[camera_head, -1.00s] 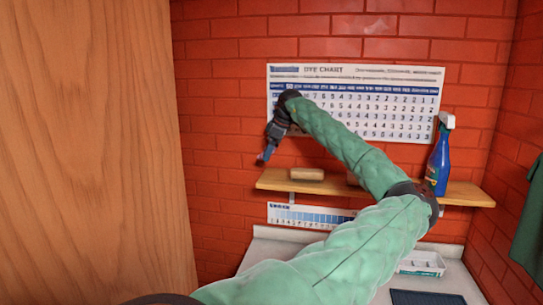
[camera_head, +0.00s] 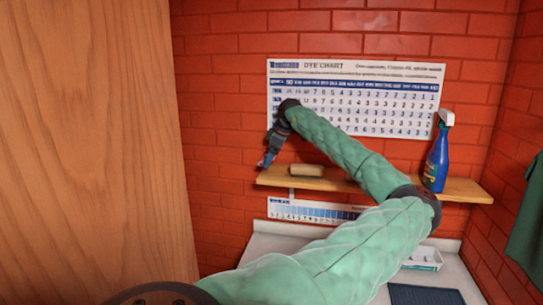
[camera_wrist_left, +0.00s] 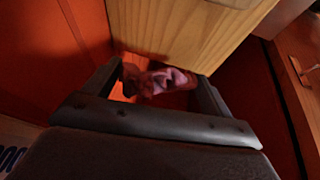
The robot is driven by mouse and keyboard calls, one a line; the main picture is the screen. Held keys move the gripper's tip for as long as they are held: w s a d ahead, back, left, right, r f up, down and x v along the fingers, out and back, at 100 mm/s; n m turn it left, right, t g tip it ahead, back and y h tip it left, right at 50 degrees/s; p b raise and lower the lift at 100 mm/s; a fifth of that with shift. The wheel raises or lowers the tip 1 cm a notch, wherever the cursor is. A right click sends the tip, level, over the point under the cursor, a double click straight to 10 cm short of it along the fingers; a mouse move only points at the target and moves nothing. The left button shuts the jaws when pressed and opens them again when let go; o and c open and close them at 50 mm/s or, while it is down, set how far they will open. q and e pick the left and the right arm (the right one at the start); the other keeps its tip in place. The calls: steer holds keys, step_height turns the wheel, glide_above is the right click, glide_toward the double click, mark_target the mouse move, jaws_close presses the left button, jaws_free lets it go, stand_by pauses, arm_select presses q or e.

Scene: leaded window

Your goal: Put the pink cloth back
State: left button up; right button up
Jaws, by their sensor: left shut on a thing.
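The pink cloth (camera_wrist_left: 158,80) is a small crumpled bundle between the fingers of my left gripper (camera_wrist_left: 160,84) in the left wrist view. The gripper is shut on it. In the head view my left gripper (camera_head: 268,160) points down at the left end of the wooden shelf (camera_head: 334,183). Only a tiny patch of pink shows at its tip there. In the wrist view the pale end of the shelf (camera_wrist_left: 185,35) is close to the cloth; I cannot tell whether they touch. My right gripper is not in view.
A wooden block (camera_head: 307,170) lies on the shelf near the gripper. A blue spray bottle (camera_head: 437,158) stands at the shelf's right end. A dye chart (camera_head: 390,90) hangs behind. A counter (camera_head: 262,252) is below; a wooden panel (camera_head: 95,150) fills the left.

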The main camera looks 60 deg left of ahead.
arm_select(q)
steer(key=shift+f, duration=0.45)
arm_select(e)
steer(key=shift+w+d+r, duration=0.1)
arm_select(q)
steer(key=o, duration=0.8)
steer(key=shift+r, duration=0.55)
steer(key=shift+w+r, duration=0.1)
steer(key=shift+r, duration=0.05)
steer(key=b+v, duration=0.5)
steer(key=v, duration=0.6)
steer(key=shift+d+r, duration=0.2)
steer(key=shift+r, duration=0.2)
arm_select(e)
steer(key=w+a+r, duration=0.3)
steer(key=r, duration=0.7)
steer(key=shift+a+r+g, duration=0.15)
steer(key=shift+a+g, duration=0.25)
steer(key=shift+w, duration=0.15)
